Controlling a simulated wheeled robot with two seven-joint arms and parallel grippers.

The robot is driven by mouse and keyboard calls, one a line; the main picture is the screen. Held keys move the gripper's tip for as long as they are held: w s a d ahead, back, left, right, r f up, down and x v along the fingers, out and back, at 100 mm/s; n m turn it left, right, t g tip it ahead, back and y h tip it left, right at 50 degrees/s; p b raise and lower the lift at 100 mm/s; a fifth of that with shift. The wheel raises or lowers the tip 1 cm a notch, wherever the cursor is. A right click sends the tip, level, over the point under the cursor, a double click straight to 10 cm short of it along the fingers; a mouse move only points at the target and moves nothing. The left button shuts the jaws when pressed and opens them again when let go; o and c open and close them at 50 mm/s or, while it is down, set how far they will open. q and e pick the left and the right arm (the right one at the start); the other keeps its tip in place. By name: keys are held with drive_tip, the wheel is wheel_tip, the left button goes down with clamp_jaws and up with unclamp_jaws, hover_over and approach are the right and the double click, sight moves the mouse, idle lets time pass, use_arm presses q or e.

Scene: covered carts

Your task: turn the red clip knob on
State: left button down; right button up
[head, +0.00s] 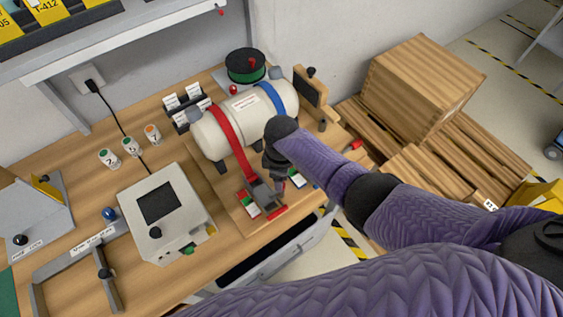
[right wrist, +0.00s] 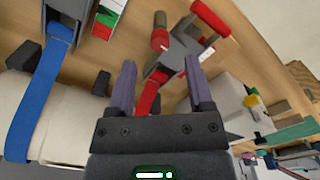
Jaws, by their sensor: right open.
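A white tank (head: 222,137) lies on a wooden board, with a red strap (head: 231,145) and a blue strap (head: 273,98) around it. The red strap runs down to a grey clip (head: 262,192) with a red-ended lever. In the right wrist view, the clip's short red knob (right wrist: 160,39) and red lever handle (right wrist: 209,15) show ahead of the fingers. My right gripper (head: 280,172) is just above and behind the clip, pointing down; it also shows in the right wrist view (right wrist: 160,88), fingers apart, nothing held. The red strap shows between them. My left gripper is out of view.
A grey box with a dark screen (head: 157,202) stands left of the clip. An open drawer (head: 285,250) juts out in front.

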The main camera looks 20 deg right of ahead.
use_arm(q)
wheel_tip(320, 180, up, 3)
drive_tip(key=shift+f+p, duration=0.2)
drive_tip(key=shift+p, duration=0.55)
use_arm(e)
wheel_tip(320, 180, up, 6)
drive_tip(key=shift+s, duration=0.1)
